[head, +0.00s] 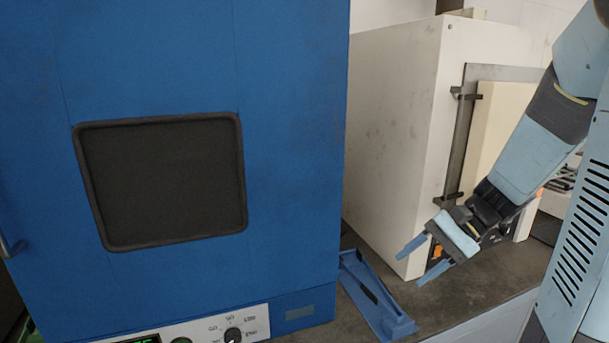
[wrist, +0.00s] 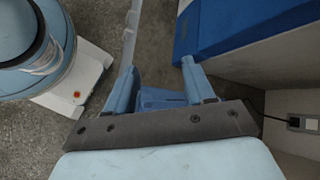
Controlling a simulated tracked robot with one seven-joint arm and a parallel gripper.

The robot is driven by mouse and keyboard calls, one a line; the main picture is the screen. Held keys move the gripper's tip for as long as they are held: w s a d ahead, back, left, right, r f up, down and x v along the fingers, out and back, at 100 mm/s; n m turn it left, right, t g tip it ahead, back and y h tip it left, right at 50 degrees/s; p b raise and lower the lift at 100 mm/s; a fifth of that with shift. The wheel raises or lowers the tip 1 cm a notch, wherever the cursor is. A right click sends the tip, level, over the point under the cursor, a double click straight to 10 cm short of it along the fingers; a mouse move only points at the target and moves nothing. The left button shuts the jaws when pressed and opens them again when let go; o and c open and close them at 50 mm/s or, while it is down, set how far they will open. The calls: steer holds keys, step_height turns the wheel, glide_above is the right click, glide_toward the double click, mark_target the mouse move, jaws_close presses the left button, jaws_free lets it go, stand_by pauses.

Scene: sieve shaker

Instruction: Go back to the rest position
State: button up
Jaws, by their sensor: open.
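My gripper (head: 422,259) hangs at the right in the head view, in front of the white cabinet and above the dark bench top. Its two blue fingers are spread apart with nothing held between them. In the wrist view my gripper (wrist: 159,66) also shows open, fingers pointing up the picture. A blue angled holder (head: 372,295) lies on the bench below and left of the gripper, apart from it. A blue piece, probably this holder (wrist: 160,98), shows behind the fingers in the wrist view, partly hidden by the gripper body.
A large blue oven (head: 290,120) with a dark window fills the left of the head view. The white cabinet (head: 395,130) stands right of it, close behind my gripper. The bench top (head: 430,302) is bare right of the holder, towards its front edge.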

steer(key=s+d+r+n+t+h, duration=0.1)
steer(key=s+r+n+t+h, duration=0.5)
steer(key=r, duration=0.5)
steer(key=s+n+h, duration=0.2)
steer(key=h, duration=0.1)
steer(key=shift+r+n, duration=0.2)
steer(key=shift+n, duration=0.1)
steer(key=shift+d, duration=0.1)
stand_by(1.4)
